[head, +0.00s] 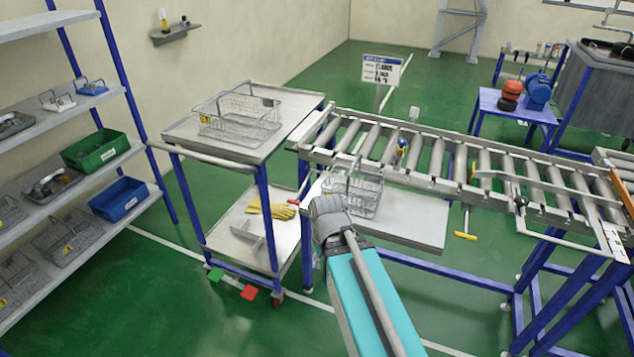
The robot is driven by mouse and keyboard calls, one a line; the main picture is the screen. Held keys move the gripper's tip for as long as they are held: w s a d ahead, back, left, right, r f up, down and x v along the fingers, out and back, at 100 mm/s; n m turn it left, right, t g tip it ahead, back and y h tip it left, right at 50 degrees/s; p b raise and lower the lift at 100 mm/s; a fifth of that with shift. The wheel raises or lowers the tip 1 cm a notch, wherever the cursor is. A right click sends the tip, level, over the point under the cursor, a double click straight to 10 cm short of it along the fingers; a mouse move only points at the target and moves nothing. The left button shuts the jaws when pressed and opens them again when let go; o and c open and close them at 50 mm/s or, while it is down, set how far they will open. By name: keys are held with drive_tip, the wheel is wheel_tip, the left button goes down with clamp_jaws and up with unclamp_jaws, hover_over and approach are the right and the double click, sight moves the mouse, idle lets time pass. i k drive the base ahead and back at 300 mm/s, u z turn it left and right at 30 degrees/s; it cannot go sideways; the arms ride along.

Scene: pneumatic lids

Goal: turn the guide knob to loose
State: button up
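A small dark round knob (520,201) sits at the front side of the roller conveyor (440,183), by a pale guide rail (510,179) over the rollers. It looks like the guide knob, but it is too small to tell whether it is set tight or loose. My turquoise arm reaches up from the bottom middle, with its grey joint in front of the conveyor's left end. The knob is well to the right of that joint, with nothing of mine touching it. My gripper's fingers cannot be made out.
A yellow T-handle (466,236) hangs below the conveyor's front edge. A wire basket (352,192) stands on the shelf below the conveyor. A two-tier cart (190,138) at left bears another wire basket (240,117) and yellow gloves (270,208). Green floor is open at front left.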

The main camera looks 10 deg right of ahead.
sight(521, 201)
drive_tip(key=z, duration=1.65)
